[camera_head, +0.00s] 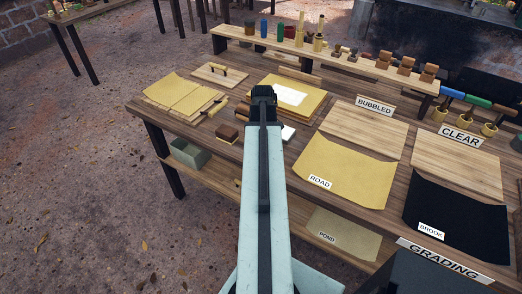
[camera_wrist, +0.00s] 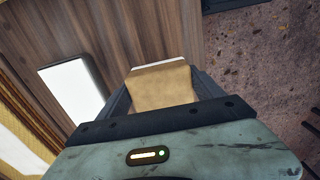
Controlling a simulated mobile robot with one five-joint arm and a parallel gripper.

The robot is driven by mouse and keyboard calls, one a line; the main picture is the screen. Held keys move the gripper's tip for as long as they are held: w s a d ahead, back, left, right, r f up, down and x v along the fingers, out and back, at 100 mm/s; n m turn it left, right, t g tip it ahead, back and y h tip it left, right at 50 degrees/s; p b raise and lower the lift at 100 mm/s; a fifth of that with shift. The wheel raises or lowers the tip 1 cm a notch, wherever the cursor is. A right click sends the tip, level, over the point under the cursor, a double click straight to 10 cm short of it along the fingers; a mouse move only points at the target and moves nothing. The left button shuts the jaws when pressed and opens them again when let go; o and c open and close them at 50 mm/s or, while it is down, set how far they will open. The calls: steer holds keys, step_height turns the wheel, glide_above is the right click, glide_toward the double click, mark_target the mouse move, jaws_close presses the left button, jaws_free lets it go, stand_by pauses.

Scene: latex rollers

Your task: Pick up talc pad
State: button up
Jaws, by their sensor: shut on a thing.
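My gripper (camera_wrist: 163,88) is shut on a tan pad (camera_wrist: 163,84) with a pale strip along its far edge. One finger is on each side of it. It looks like a pad or block, but I cannot tell for sure that it is the talc pad. In the head view my gripper (camera_head: 263,92) is over the bench, and my arm hides what it holds. A white block (camera_wrist: 75,88) lies on the wood left of the gripper, apart from it; it also shows in the head view (camera_head: 288,133).
A brown block (camera_head: 227,133) lies left of my arm. A raised shelf (camera_head: 340,63) with bottles and rollers runs along the back. The bench's edge and ground (camera_wrist: 270,60) are at right.

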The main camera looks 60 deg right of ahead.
step_height(320, 180, up, 10)
steer(key=p, duration=1)
steer(key=shift+r, duration=0.2)
steer(key=shift+f, duration=0.1)
steer(key=shift+f, duration=0.1)
